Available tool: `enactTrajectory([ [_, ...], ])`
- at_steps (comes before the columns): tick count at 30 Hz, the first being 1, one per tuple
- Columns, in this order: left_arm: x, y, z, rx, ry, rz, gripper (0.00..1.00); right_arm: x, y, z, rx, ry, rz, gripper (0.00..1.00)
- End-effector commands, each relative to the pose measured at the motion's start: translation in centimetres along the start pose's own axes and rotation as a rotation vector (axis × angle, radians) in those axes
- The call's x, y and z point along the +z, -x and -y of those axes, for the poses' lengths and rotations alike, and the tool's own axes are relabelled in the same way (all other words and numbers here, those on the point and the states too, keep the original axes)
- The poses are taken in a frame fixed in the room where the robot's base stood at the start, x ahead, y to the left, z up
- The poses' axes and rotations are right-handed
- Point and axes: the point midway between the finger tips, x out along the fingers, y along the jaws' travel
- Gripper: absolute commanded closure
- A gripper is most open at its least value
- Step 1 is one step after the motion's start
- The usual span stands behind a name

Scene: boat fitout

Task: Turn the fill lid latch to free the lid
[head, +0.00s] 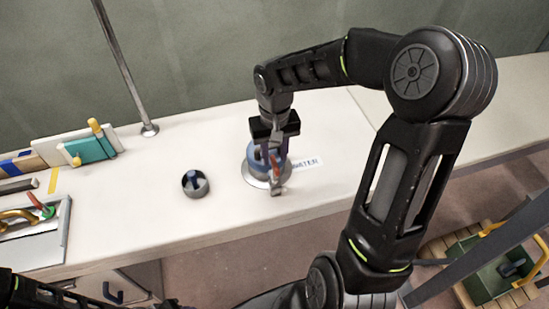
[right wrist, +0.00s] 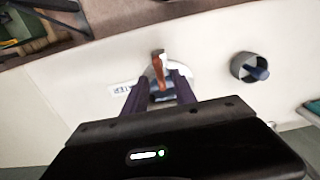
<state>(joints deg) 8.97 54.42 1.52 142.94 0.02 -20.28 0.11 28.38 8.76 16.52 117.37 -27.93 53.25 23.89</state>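The round blue fill lid (head: 254,157) sits on a metal deck ring (head: 250,176) beside a WATER label (head: 306,164). An orange-red latch lever (right wrist: 158,68) shows at the lid's near side; it also shows in the head view (head: 274,162). My right gripper (head: 274,148) reaches down over the lid and hides part of it. In the right wrist view its two fingers (right wrist: 162,82) stand apart, with blue lid between them and the lever at their tips. I cannot tell whether a finger touches the lever. My left gripper is out of view.
A grey cup (head: 195,184) with a blue-handled item stands left of the lid. A metal pole (head: 125,68) rises behind it. A teal block (head: 92,148) and a tray (head: 38,250) lie at the left. The counter right of the label is clear.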

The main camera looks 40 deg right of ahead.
Motion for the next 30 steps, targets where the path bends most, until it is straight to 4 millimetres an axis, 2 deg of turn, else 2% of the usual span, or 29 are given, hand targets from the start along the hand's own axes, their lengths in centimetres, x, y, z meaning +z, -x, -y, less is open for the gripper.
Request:
enactTrajectory([
  [3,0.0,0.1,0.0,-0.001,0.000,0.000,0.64,0.1,-1.5,0.0,0.001,0.001,0.004,0.67],
  [6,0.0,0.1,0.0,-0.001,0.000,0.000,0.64,0.0,-2.2,0.0,0.001,0.000,0.001,0.67],
  [15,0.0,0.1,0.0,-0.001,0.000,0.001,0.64,0.0,-2.4,0.0,0.001,0.001,0.000,0.68],
  [27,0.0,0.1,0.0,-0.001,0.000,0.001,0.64,0.0,-2.4,0.0,0.001,0.001,0.000,1.00],
  [30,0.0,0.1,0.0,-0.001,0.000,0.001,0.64,0.0,-2.4,0.0,0.001,0.001,0.000,1.00],
])
